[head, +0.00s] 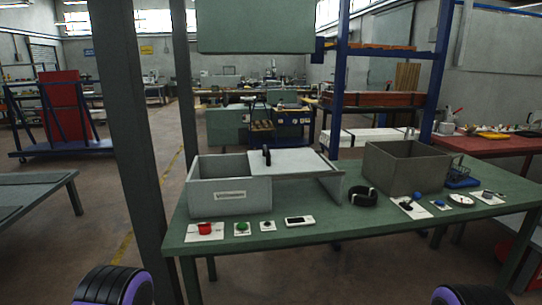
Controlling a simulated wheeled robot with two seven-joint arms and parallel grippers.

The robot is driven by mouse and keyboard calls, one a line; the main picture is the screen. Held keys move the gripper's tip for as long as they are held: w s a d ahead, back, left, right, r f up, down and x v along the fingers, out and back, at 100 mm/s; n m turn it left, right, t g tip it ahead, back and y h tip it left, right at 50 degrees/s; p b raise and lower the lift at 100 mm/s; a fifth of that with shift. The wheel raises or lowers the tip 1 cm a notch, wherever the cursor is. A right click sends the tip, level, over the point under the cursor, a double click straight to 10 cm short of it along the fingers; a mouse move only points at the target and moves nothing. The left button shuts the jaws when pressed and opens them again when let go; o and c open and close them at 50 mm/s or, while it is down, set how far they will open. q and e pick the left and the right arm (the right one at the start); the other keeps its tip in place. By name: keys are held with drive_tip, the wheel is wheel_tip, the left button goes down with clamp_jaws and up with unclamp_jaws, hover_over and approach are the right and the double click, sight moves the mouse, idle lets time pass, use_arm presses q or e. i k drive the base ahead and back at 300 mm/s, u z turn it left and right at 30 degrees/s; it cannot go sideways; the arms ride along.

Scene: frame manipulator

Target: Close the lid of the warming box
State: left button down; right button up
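The warming box (228,200) is a grey open-topped box with a small label on its front, standing at the left of the green table (350,237). Its flat pale lid (300,161) lies level to the right, apparently on a frame or rails with an end support (331,186). A black upright handle (266,156) stands at the lid's left end, near the box's right side. The box opening is uncovered at the left. Only black and purple rounded parts of my arms show at the bottom edge; neither gripper is in view.
Along the table front lie a red button (205,229), a green button (241,227), a small switch (267,226) and a white device (299,220). A black coil (363,196) and a grey bin (405,167) stand to the right. A grey post (135,130) rises at the table's left.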

sight(286, 154)
drive_tip(key=u, duration=0.4)
drive_tip(key=k, duration=0.2)
drive_tip(key=z, duration=1.25)
drive_tip(key=i, duration=1)
drive_tip(key=u, duration=0.65)
